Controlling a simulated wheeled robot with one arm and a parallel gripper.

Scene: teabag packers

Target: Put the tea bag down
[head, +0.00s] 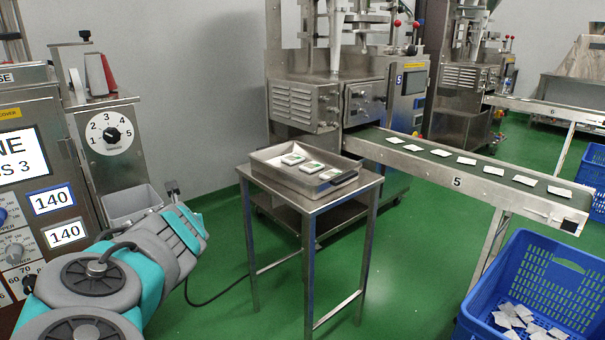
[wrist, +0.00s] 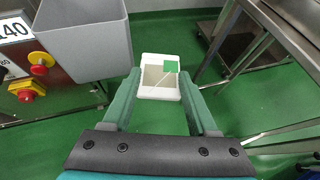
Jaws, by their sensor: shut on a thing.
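The tea bag (wrist: 152,77) is a white square with a beige middle, a string and a green tag. It is between the two green fingers of my gripper (wrist: 160,88), which is shut on its left and right edges, above the floor. In the head view, my teal and grey arm is at the lower left; the fingers and the held tea bag cannot be made out there. A metal tray (head: 285,180) on a small steel table (head: 313,204) holds several white packets with green marks, to the right of my arm.
A grey bin (wrist: 85,48) hangs on the machine at the left and also shows in the head view (head: 130,205). A conveyor (head: 470,178) carries several white packets. A blue crate (head: 540,262) with packets stands at the lower right. Green floor lies between bin and table.

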